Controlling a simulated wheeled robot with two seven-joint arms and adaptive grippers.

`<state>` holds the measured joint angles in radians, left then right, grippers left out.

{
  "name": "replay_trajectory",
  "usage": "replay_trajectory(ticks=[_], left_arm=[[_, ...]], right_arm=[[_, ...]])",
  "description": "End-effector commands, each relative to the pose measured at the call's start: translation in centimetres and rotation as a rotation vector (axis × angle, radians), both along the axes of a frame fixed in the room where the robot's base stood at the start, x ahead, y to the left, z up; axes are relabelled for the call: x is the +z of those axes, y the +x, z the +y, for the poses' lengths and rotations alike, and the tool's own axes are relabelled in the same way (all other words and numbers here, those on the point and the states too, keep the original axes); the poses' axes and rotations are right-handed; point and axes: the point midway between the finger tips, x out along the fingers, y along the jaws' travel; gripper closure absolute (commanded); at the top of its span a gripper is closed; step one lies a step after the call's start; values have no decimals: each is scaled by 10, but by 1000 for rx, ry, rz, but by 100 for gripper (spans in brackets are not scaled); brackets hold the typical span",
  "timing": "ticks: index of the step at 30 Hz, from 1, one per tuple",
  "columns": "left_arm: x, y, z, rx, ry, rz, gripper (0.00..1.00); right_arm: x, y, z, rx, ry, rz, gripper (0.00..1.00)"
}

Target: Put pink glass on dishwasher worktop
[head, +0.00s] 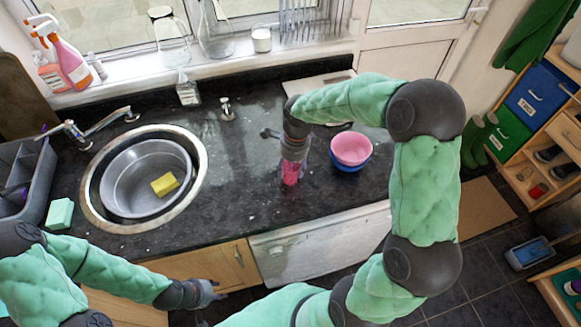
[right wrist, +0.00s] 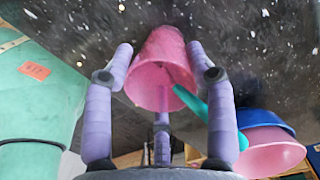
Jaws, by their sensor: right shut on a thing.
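The pink glass (head: 291,175) is at the black worktop (head: 240,190), above the grey-white dishwasher front (head: 320,248). My right gripper (head: 293,160) reaches down from above and is shut on the glass. In the right wrist view the glass (right wrist: 162,68) sits between my purple fingers (right wrist: 162,90), its mouth towards the camera. A teal stick-like thing (right wrist: 195,105) leans out of its mouth. Whether the glass base touches the worktop is unclear. My left gripper (head: 205,293) hangs low before the wooden cupboard front, apart from the glass; its finger opening is unclear.
A pink bowl (head: 351,148) in a blue bowl (head: 349,164) stands just right of the glass. Left is the round sink (head: 200,150) with a grey basin (head: 140,180) and yellow sponge (head: 165,184). Bare worktop lies between sink and glass.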

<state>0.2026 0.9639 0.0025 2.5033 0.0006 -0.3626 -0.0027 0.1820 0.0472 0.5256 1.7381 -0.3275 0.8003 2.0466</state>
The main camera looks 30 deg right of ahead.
Motion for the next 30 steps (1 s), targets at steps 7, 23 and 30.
replay_trajectory(ticks=[7, 23, 30], left_arm=[[-1, 0, 0, 0, 0, 0, 60], [0, 0, 0, 0, 0, 0, 60], [7, 0, 0, 0, 0, 0, 60]], right_arm=[[-1, 0, 0, 0, 0, -1, 80], [0, 0, 0, 0, 0, -1, 20], [29, 1, -3, 0, -2, -6, 20]])
